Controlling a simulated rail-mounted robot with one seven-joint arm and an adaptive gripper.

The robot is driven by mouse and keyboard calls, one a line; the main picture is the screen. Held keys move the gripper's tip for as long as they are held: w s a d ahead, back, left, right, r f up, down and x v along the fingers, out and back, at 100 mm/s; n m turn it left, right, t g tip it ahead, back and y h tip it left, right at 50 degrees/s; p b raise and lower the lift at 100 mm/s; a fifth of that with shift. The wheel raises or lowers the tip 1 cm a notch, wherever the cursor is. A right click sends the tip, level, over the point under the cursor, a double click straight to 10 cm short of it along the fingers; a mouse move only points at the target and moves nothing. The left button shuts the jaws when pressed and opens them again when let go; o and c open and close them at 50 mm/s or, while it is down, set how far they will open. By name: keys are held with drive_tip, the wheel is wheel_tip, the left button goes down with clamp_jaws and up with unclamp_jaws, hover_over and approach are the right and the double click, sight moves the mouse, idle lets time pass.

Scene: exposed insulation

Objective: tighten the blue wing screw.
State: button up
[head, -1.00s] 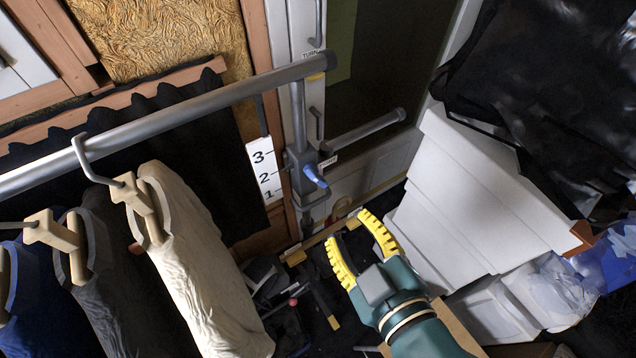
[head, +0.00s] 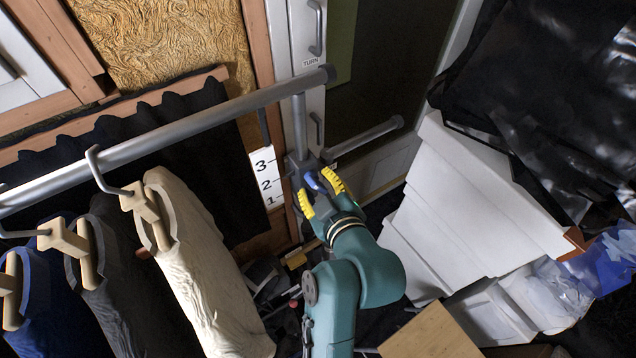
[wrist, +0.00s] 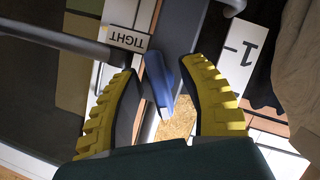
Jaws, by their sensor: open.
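The blue wing screw (head: 313,181) sits on the grey upright post of the clothes rack, beside the numbered scale. In the wrist view the blue wing screw (wrist: 158,82) lies between my two yellow-padded fingers, with a gap visible toward the left finger and little or none toward the right one. My gripper (head: 321,190) is open around the screw and reaches up to it from below; it also fills the lower wrist view (wrist: 165,95). A label reading TIGHT (wrist: 124,38) is beside the screw. The screw's base is partly hidden.
A long grey rail (head: 180,125) with hanging shirts (head: 200,270) crosses the left side. A shorter grey bar (head: 365,137) juts right above my gripper. The white scale board (head: 266,178) is close on the left. White boxes (head: 480,190) stand at right.

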drive_tip(key=shift+s, duration=0.1)
clamp_jaws()
drive_tip(key=shift+r+m+p, duration=0.1)
drive_tip(key=shift+m+p, duration=0.2)
drive_tip(key=shift+r+m+g+y+p, duration=0.1)
drive_tip(key=shift+m+g+y+p, duration=0.65)
drive_tip(key=shift+m+p, duration=0.4)
drive_tip(key=m+y+p, duration=0.1)
drive_tip(key=m, duration=0.1)
drive_tip(key=m+g+y+p, duration=0.1)
drive_tip(key=m, duration=0.1)
drive_tip(key=shift+g+y, duration=0.25)
drive_tip(key=shift+y, duration=0.1)
drive_tip(key=m+y, duration=0.1)
drive_tip(key=m, duration=0.1)
drive_tip(key=shift+m+y, duration=0.3)
drive_tip(key=shift+m, duration=0.05)
drive_tip(key=m+y, duration=0.1)
drive_tip(key=m, duration=0.1)
drive_tip(key=shift+m+g+y, duration=0.3)
drive_tip(key=shift+g, duration=0.1)
drive_tip(key=m+y, duration=0.1)
drive_tip(key=m, duration=0.1)
drive_tip(key=shift+m+y, duration=0.3)
drive_tip(key=shift+m, duration=0.1)
drive_tip(key=shift+m+t+y, duration=0.4)
drive_tip(key=shift+m+y, duration=0.1)
drive_tip(key=shift+m, duration=0.9)
